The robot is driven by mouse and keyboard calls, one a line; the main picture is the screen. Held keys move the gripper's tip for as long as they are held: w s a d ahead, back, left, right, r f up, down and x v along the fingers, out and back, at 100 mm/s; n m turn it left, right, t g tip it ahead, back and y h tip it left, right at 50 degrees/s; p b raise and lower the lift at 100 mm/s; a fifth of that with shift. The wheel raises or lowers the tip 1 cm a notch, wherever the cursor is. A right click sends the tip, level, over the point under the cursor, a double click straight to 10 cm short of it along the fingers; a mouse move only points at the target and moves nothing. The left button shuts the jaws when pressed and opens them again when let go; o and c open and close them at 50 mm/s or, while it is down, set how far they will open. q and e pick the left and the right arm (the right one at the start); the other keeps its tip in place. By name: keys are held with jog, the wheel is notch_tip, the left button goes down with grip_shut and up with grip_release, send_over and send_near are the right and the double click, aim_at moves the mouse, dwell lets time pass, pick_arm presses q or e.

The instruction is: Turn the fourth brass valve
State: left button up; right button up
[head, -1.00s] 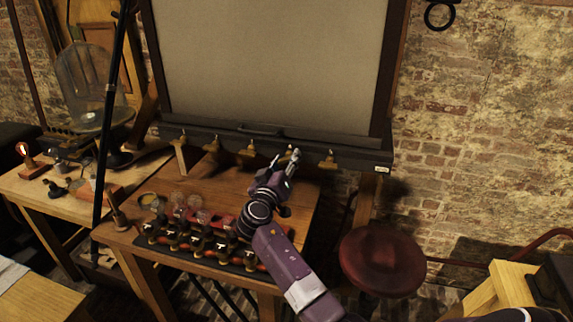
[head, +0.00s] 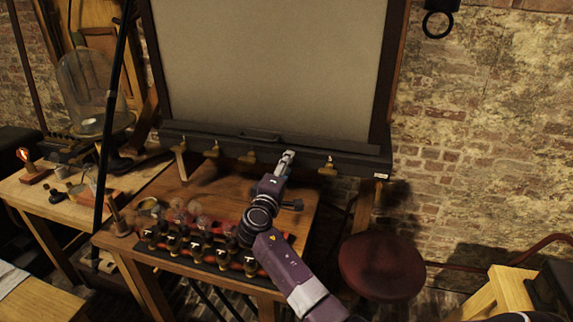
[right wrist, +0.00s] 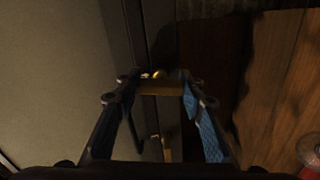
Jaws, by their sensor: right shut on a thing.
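Several brass valves hang in a row along the dark ledge under the big pale board; the first (head: 181,150), second (head: 213,149), third (head: 248,156) and fifth (head: 328,166) are clear in the head view. My right gripper (head: 285,162) is at the fourth place, hiding most of that valve there. In the right wrist view the fourth brass valve (right wrist: 160,88) lies between the two fingers of my right gripper (right wrist: 162,98), which is shut on it. Another brass valve (right wrist: 166,147) shows lower in that view. My left gripper is not in view.
Below the ledge is a wooden table (head: 285,205) with a rack of dark jars (head: 198,248) at its front. A red round stool (head: 381,265) stands to the right. A glass bell jar (head: 90,90) and side table (head: 40,190) are at left.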

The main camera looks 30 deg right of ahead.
jog(key=shift+a+n+p, duration=0.1)
jog(key=shift+n+p, duration=0.2)
jog(key=shift+n, duration=0.6)
jog(key=shift+f, duration=0.15)
jog(key=o, duration=1.2)
jog(key=shift+s+a, duration=0.1)
jog(key=v, duration=1.1)
jog(key=shift+s+a, duration=0.25)
jog(key=shift+a, duration=0.05)
